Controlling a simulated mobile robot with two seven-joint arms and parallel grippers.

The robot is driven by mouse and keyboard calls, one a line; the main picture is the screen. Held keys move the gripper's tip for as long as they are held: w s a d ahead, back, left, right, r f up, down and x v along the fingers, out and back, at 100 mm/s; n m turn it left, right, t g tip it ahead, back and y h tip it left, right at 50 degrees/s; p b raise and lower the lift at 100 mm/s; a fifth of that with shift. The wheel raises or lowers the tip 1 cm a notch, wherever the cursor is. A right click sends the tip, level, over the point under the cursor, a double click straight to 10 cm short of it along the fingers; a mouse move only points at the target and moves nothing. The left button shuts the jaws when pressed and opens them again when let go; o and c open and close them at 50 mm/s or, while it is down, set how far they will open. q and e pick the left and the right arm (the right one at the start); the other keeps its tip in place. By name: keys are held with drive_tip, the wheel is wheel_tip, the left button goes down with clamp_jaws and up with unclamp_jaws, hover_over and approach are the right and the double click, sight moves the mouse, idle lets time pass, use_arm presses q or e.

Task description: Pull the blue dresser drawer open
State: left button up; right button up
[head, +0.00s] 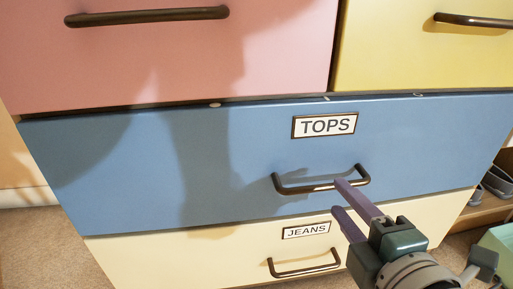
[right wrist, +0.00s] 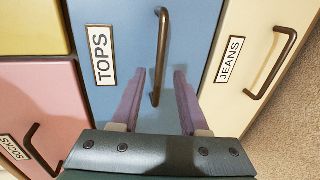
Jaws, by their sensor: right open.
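The blue drawer (head: 110,165) spans the dresser and bears a TOPS label (head: 324,125). A thin dark gap runs along its top edge. Its dark bronze bar handle (head: 300,189) sits below the label. My right gripper (head: 338,196) is open at the handle's right part, one finger overlapping the bar and the other below it. In the right wrist view, one end of the handle (right wrist: 162,45) lies between the two spread fingers. I cannot tell whether the fingertips touch the bar or the drawer front. My left gripper is not in view.
Above are a pink drawer (head: 130,60) and a yellow drawer (head: 430,60), each with a dark handle. Below is a cream JEANS drawer (head: 150,255) with its handle (head: 305,265) near my right gripper. Carpet (head: 30,245) lies at left; shoes (head: 497,182) sit on a shelf at right.

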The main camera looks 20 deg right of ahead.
sight(331, 188)
drive_tip(key=x, duration=0.5)
drive_tip(key=shift+w, duration=0.25)
clamp_jaws()
idle(1.2)
